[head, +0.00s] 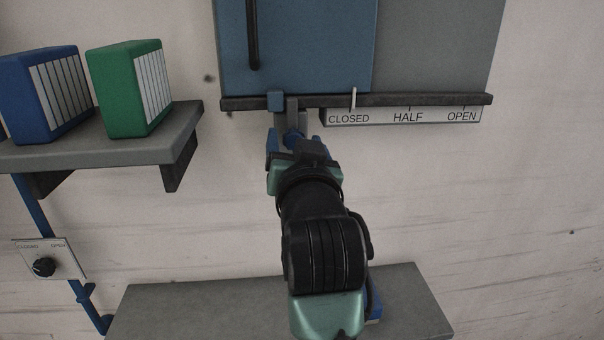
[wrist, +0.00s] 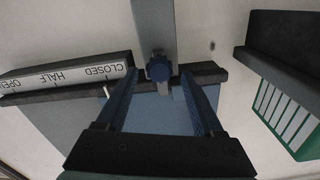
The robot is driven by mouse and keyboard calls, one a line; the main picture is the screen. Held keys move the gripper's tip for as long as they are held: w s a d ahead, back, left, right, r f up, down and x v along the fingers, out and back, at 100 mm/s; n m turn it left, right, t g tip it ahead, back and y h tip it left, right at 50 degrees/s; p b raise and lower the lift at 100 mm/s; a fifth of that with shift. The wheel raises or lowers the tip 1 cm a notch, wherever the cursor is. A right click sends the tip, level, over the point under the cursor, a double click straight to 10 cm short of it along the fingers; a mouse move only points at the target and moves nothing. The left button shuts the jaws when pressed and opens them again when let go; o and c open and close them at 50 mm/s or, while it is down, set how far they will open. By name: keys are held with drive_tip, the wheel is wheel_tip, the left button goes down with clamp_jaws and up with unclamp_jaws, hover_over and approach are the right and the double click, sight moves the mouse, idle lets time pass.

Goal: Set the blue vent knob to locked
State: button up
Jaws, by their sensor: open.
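The blue vent knob (wrist: 158,67) is a small lobed knob on a grey mount, near the top middle of the wrist view. In the head view a bit of blue that looks like the knob (head: 294,136) shows below the rail, partly hidden by my arm. My gripper (wrist: 159,76) is open, with one blue finger on each side of the knob. I cannot tell whether the fingers touch it. My gripper (head: 294,142) also shows in the head view, reaching up under the blue panel. No locked mark is readable near the knob.
A blue sliding panel (head: 310,45) hangs above on a dark rail (head: 430,100); its white pointer (head: 353,98) is at CLOSED on the scale. A shelf (head: 90,150) with binders juts out at left. A black dial (head: 44,266) is below it. A grey bench (head: 200,305) lies underneath.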

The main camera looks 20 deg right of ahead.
drive_tip(key=b+v, duration=0.3)
drive_tip(key=v, duration=0.7)
drive_tip(key=shift+b, duration=0.3)
drive_tip(key=shift+s+r, duration=0.1)
drive_tip(key=s+a+r+n+t+y+b, duration=0.2)
drive_tip(key=s+a+r+n+t, duration=0.1)
drive_tip(key=s+a+r+t, duration=0.1)
drive_tip(key=s+a+r+n+t+y+b, duration=0.2)
drive_tip(key=s+a+r+t, duration=0.3)
drive_tip(key=a+r, duration=0.3)
drive_tip(key=a+t+y, duration=0.1)
drive_tip(key=a, duration=0.2)
drive_tip(key=shift+n+b, duration=0.4)
drive_tip(key=shift+a+r, duration=0.1)
drive_tip(key=shift+r, duration=0.05)
